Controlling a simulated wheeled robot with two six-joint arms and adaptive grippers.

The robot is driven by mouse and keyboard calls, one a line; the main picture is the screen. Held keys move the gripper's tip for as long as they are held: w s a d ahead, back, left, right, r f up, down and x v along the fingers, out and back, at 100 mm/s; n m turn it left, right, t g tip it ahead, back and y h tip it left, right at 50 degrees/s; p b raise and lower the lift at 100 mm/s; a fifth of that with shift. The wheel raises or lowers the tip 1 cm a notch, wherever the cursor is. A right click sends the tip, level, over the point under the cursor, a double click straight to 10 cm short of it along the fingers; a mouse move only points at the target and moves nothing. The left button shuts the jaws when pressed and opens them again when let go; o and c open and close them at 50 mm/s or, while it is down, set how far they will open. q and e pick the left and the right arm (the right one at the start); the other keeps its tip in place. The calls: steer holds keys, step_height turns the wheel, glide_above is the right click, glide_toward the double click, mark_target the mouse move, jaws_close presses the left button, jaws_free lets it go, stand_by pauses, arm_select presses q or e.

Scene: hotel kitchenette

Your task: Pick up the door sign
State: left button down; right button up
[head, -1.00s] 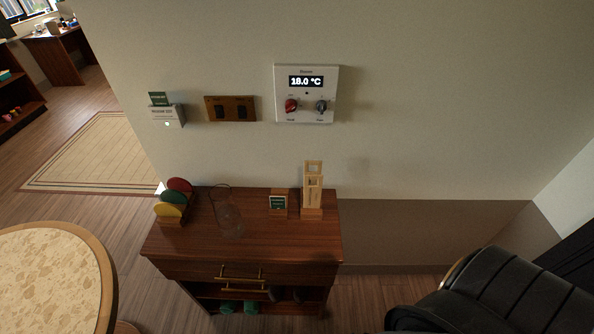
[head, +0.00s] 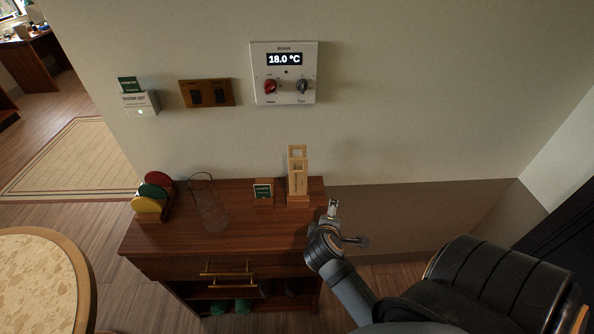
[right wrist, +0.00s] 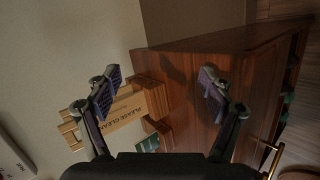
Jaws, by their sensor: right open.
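The door sign (head: 297,170) is a pale wooden piece standing upright on a wooden stand at the back right of the cabinet top (head: 240,222). In the right wrist view the door sign (right wrist: 126,112) reads "PLEASE CLEAN" and lies partly behind the left finger. My right gripper (head: 345,222) is open and empty, in front and to the right of the sign near the cabinet's right edge. In the right wrist view its fingers (right wrist: 160,85) are spread wide. My left gripper is not in view.
A small green card on a wooden block (head: 263,191) stands just left of the sign. A clear glass vessel (head: 212,210) and coloured discs in a rack (head: 153,198) are farther left. A thermostat (head: 284,74) is on the wall above. A black chair (head: 500,285) stands at right.

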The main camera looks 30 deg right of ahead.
mark_target(297, 179)
steer(key=w+a+r+n+t, duration=0.1)
steer(key=w+n+t, duration=0.1)
steer(key=n, duration=0.5)
steer(key=w+a+r+n+t+h, duration=0.1)
steer(key=w+r+n+t, duration=0.1)
steer(key=w+n, duration=0.3)
steer(key=w+a+r+n+t, duration=0.1)
steer(key=w+n+t, duration=0.3)
steer(key=n, duration=0.5)
steer(key=shift+a+r+n, duration=0.25)
steer(key=shift+a+n, duration=0.05)
steer(key=shift+a, duration=0.15)
steer(key=shift+w+d+r, duration=0.15)
steer(key=shift+w+d, duration=0.05)
steer(key=p+x, duration=0.1)
steer(key=x, duration=0.3)
steer(key=shift+d, duration=0.1)
steer(key=shift+w+d, duration=0.15)
steer(key=shift+w, duration=0.15)
steer(key=shift+w+d+r+p, duration=0.6)
steer(key=shift+w+p, duration=0.25)
steer(key=shift+p, duration=0.15)
steer(key=shift+x, duration=1.25)
steer(key=shift+w+d+f+h, duration=0.2)
steer(key=shift+d+f+h, duration=0.05)
steer(key=shift+f+h, duration=0.15)
steer(key=shift+s+a+r, duration=0.1)
steer(key=shift+r, duration=0.05)
steer(key=shift+c, duration=0.9)
steer(key=c, duration=1.1)
